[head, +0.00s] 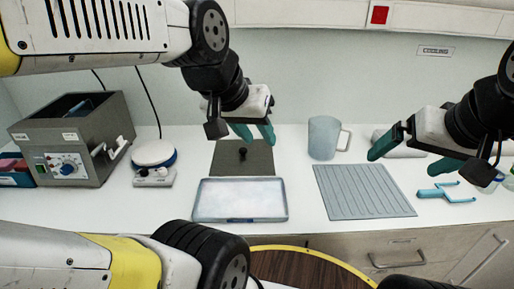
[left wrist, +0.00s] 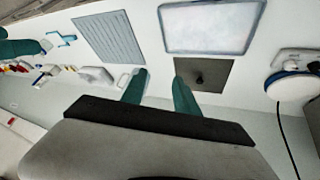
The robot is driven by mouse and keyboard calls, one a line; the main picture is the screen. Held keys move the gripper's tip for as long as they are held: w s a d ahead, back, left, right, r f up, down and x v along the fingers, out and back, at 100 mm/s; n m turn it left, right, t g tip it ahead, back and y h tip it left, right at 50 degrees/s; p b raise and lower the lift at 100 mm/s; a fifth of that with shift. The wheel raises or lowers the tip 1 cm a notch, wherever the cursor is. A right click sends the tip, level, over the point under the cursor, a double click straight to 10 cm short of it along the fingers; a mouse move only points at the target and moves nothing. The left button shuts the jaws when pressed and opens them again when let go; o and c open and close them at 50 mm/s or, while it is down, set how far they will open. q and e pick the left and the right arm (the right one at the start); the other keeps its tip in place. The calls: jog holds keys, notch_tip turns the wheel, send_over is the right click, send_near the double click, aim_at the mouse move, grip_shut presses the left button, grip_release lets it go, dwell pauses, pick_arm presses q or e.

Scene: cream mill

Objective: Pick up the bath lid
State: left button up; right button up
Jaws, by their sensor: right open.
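The bath lid (head: 228,165) is a flat dark grey plate with a small black knob (head: 243,153) on top. It lies flat on the white counter, behind a white-filled tray. The lid also shows in the left wrist view (left wrist: 218,78), with its knob to the right of the fingers. My left gripper (head: 254,133) is above the lid's back right part, its teal fingers apart and empty. My right gripper (head: 413,158) is open and empty above the right side of the counter, near a blue forked tool (head: 440,192).
The open grey bath (head: 75,140) stands at the left, beside a round white-and-blue device (head: 154,155). The shallow tray (head: 240,217) lies in front of the lid. A ribbed grey mat (head: 362,191) and a pale mug (head: 323,138) are to the right.

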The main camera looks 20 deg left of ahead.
pick_arm(q)
jog(key=w+a+n+g, duration=0.1)
jog(key=w+a+n, duration=0.1)
jog(key=w, duration=0.5)
jog(key=n+g+y, duration=0.2)
jog(key=n+g, duration=0.3)
send_over(243, 149)
jog(key=s, duration=0.1)
jog(key=f, duration=1)
jog(key=d+f, duration=0.1)
jog(key=f, duration=0.4)
jog(key=shift+f, duration=0.25)
jog(key=f, duration=0.5)
jog(key=w+a+f, duration=0.1)
jog(key=f, duration=0.2)
jog(key=shift+f, duration=0.2)
jog(key=shift+r, duration=0.1)
grip_shut()
